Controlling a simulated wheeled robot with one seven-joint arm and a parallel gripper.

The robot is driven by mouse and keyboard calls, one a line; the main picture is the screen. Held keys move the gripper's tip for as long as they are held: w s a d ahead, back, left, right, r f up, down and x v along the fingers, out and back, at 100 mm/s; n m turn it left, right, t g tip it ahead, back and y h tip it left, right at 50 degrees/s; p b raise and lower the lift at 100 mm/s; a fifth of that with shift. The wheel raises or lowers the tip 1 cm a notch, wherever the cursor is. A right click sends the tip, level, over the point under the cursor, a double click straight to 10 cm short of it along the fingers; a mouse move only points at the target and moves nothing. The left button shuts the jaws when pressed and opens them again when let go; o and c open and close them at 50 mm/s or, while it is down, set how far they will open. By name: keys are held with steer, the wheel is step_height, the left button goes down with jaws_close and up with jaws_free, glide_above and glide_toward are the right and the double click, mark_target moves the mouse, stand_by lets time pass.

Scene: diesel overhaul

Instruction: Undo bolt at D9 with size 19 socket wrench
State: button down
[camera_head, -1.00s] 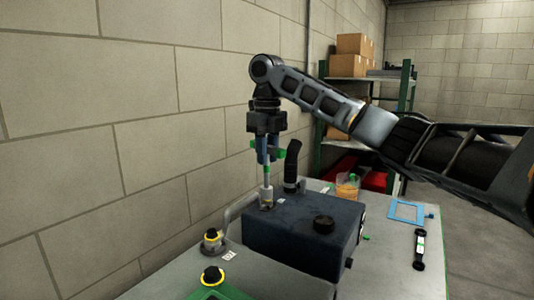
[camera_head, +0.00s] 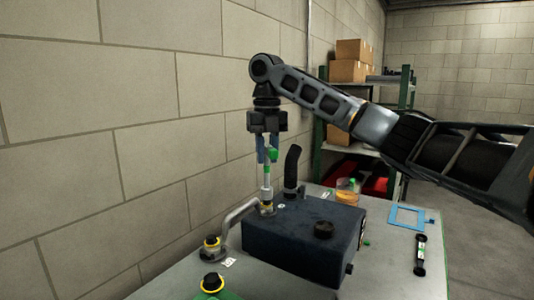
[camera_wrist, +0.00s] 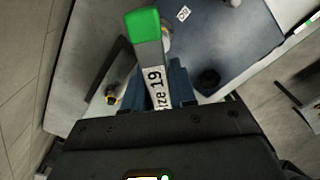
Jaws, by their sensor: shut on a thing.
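The size 19 socket wrench (camera_head: 266,183) stands upright below my gripper (camera_head: 267,155), which is shut on it. Its socket end is down at the left back corner of the dark blue block (camera_head: 300,245). The bolt under the socket is hidden. In the wrist view the wrench handle (camera_wrist: 153,75) has a green end and a white "Size 19" label, between my blue fingers. A small white tag (camera_wrist: 183,13) lies on the block near the wrench; I cannot read it surely.
A black pipe (camera_head: 292,167) rises close to the right of the wrench. A black cap (camera_head: 324,230) sits on the block. Yellow-ringed fittings (camera_head: 212,247) stand to the left. A jar (camera_head: 347,190), a blue frame (camera_head: 407,216) and a black tool (camera_head: 420,254) are on the right. The wall is close on the left.

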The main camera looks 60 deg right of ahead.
steer(key=m, duration=0.6)
steer(key=shift+m, duration=0.4)
steer(key=m, duration=0.6)
steer(key=shift+w, duration=0.1)
steer(key=m, duration=1.2)
stand_by(0.4)
